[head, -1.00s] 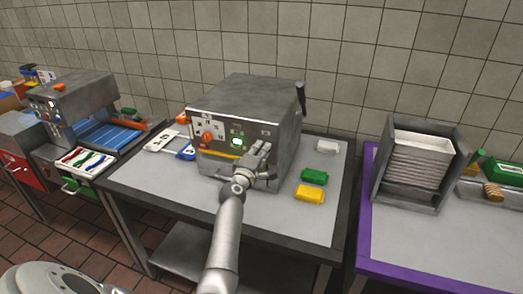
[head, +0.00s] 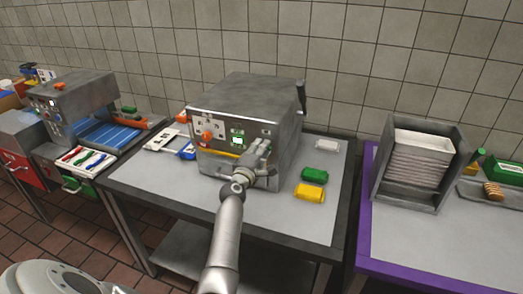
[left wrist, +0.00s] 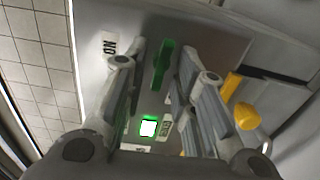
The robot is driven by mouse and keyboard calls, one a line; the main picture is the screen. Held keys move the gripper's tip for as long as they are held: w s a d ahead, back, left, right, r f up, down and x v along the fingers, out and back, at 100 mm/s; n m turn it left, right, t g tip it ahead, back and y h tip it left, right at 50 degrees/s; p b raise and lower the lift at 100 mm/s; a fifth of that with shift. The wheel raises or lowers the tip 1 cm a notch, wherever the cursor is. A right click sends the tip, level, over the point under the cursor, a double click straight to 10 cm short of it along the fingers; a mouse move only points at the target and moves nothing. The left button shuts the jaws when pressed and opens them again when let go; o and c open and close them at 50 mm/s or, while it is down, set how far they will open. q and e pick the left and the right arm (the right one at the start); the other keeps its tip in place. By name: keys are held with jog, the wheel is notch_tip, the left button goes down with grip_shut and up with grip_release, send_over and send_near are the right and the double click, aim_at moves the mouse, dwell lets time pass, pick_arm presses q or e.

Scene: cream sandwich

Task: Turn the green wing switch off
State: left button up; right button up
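The green wing switch (left wrist: 162,66) stands out from the machine's grey front panel in the left wrist view. My left gripper (left wrist: 163,58) has one finger on each side of it, with small gaps visible, so it is open around the switch. An "ON" label (left wrist: 109,43) is to the left of the switch, and another label (left wrist: 166,127), hard to read, is below it. A lit green indicator (left wrist: 148,126) glows near that lower label. In the head view my left gripper (head: 262,148) is at the right part of the front panel and hides the switch. My right gripper is not in view.
The grey machine (head: 250,98) stands on a table with an orange knob (head: 207,134) on its front. Green (head: 314,174) and yellow (head: 309,193) blocks lie right of it. A yellow knob (left wrist: 247,116) is right of my fingers.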

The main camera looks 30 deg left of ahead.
pick_arm(q)
jog(key=shift+s, duration=0.1)
jog(key=v, duration=1.1)
jog(key=shift+s, duration=0.4)
jog(key=shift+f, duration=0.1)
